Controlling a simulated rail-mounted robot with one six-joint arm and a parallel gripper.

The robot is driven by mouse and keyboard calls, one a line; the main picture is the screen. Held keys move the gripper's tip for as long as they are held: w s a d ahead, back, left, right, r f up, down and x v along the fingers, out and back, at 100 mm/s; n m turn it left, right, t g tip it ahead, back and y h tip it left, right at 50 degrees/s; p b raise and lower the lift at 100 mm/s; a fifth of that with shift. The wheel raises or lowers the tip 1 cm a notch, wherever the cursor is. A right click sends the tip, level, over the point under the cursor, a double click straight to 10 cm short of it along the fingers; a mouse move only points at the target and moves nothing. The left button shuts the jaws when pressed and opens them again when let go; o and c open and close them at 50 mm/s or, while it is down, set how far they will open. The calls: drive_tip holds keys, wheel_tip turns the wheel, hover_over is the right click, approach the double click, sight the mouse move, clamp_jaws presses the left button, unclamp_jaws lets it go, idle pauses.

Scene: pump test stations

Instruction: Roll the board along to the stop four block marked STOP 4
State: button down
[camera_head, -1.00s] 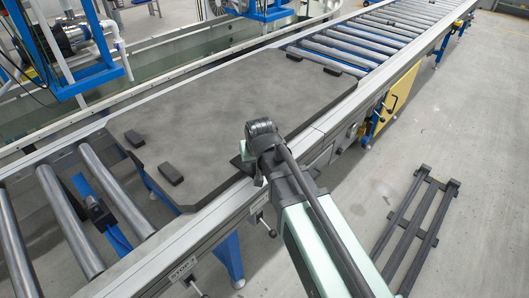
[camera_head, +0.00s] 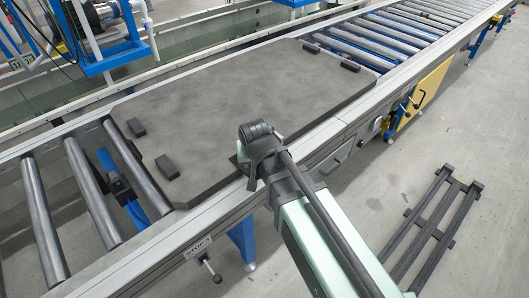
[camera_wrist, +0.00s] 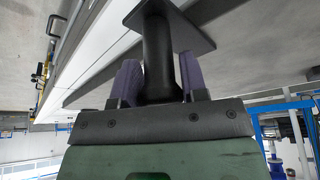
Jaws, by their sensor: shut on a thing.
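The board (camera_head: 260,90) is a wide dark grey slab with clipped corners and small black blocks on top. It lies flat on the roller conveyor. My gripper (camera_head: 258,165) is at its near edge. In the wrist view, my gripper (camera_wrist: 160,80) has its two purple fingers shut on a black round handle (camera_wrist: 157,45) with a square plate at its end. How the handle joins the board is hidden. A label plate (camera_head: 197,247) on the near rail, left of my gripper, begins with STOP; its digit is too small to be sure. A small lever (camera_head: 210,270) sits beside it.
Bare rollers (camera_head: 90,190) lie left of the board, with a blue bracket (camera_head: 120,187) between them. More rollers (camera_head: 400,35) are bare at the far right. A blue frame (camera_head: 105,55) stands behind the conveyor. A dark rack (camera_head: 437,225) lies on the floor at right.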

drive_tip(key=s+a, duration=0.7)
drive_tip(key=a, duration=0.2)
drive_tip(key=s+a, duration=0.8)
drive_tip(key=a, duration=0.2)
drive_tip(key=s+a, duration=0.8)
drive_tip(key=a, duration=0.1)
drive_tip(key=shift+a, duration=0.2)
